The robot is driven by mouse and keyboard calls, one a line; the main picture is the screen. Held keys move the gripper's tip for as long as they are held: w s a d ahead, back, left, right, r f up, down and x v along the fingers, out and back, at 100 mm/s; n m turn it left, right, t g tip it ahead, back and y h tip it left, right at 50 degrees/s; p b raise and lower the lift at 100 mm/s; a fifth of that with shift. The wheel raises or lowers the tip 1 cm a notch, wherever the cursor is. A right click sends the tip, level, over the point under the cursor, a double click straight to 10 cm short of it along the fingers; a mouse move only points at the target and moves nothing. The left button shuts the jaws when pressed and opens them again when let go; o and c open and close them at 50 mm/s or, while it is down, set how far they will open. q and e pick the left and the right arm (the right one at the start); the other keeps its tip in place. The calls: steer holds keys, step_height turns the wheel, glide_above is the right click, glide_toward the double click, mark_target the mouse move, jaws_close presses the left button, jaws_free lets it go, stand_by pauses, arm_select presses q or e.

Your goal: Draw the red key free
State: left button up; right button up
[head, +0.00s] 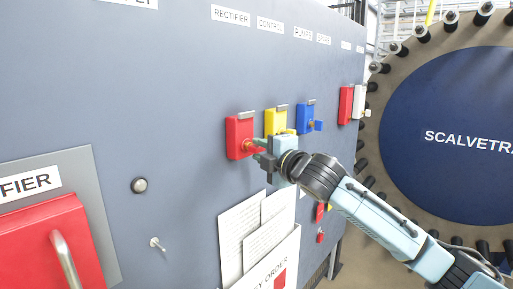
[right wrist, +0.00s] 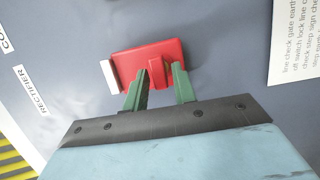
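The red key (right wrist: 156,72) stands out of a red lock block (right wrist: 122,66) on the grey cabinet face. In the head view the red block (head: 238,136) is the leftmost of a row of coloured lock blocks, with the red key (head: 249,146) at its lower right. My right gripper (head: 258,149) is at the key. In the right wrist view its two green fingertips (right wrist: 161,77) straddle the key, one on each side. They look apart with small gaps; firm contact does not show. My left gripper is in neither view.
Yellow (head: 275,121) and blue (head: 305,115) lock blocks sit just right of the red one. Paper sheets in a holder (head: 268,262) hang below. A red panel with a handle (head: 50,240) is at lower left. A large round flange (head: 450,125) stands at right.

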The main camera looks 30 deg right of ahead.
jaws_close()
steer(key=shift+c, duration=1.9)
jaws_free()
jaws_close()
steer(key=shift+s+d, duration=0.25)
steer(key=shift+s, duration=0.35)
steer(key=shift+s+d, duration=0.25)
steer(key=shift+s, duration=0.3)
steer(key=shift+s+d+b, duration=0.2)
steer(key=shift+s+d, duration=0.05)
steer(key=shift+s, duration=0.35)
steer(key=shift+s+d+b, duration=0.2)
steer(key=shift+s+d, duration=0.05)
steer(key=shift+s, duration=0.4)
steer(key=shift+s+d+b, duration=0.2)
steer(key=shift+s+d, duration=0.05)
steer(key=shift+s, duration=0.35)
